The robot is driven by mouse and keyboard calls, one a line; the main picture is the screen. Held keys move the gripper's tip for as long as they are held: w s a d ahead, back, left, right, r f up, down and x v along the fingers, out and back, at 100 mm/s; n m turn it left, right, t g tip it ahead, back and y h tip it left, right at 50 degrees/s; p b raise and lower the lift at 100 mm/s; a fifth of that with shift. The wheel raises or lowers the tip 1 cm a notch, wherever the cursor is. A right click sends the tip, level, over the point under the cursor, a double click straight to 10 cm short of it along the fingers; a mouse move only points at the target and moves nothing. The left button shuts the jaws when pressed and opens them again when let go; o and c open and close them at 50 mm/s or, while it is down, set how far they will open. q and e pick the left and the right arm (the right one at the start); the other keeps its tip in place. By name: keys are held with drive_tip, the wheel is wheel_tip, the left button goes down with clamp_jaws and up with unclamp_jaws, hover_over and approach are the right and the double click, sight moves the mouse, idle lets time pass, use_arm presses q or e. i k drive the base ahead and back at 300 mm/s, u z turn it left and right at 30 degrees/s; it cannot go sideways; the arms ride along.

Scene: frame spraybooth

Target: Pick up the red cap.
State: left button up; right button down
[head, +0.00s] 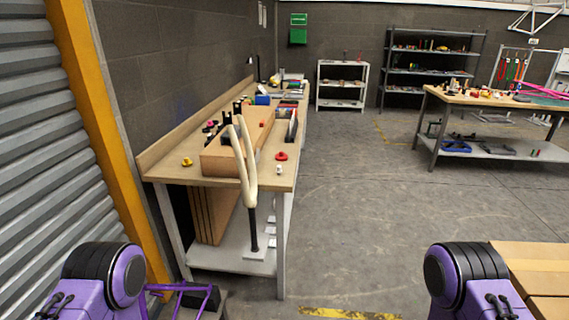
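A small red round piece that looks like the red cap (281,156) lies on the wooden workbench (225,176) to the left, near its right edge. A smaller red spot (262,124) shows at the wooden box farther back; I cannot tell what it is. Neither of my grippers is in view; only purple and black parts of my two arms show at the bottom left and bottom right, well short of the bench.
A yellow piece (187,162) and a small white piece (279,170) lie on the bench. A wooden box (238,146) and a pale curved loop on a black stand (253,225) are there too. Cardboard boxes (535,268) stand at lower right. The middle floor is clear.

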sight(280, 156)
drive_tip(key=z, duration=1.1)
drive_tip(key=i, duration=1.95)
drive_tip(key=u, duration=0.75)
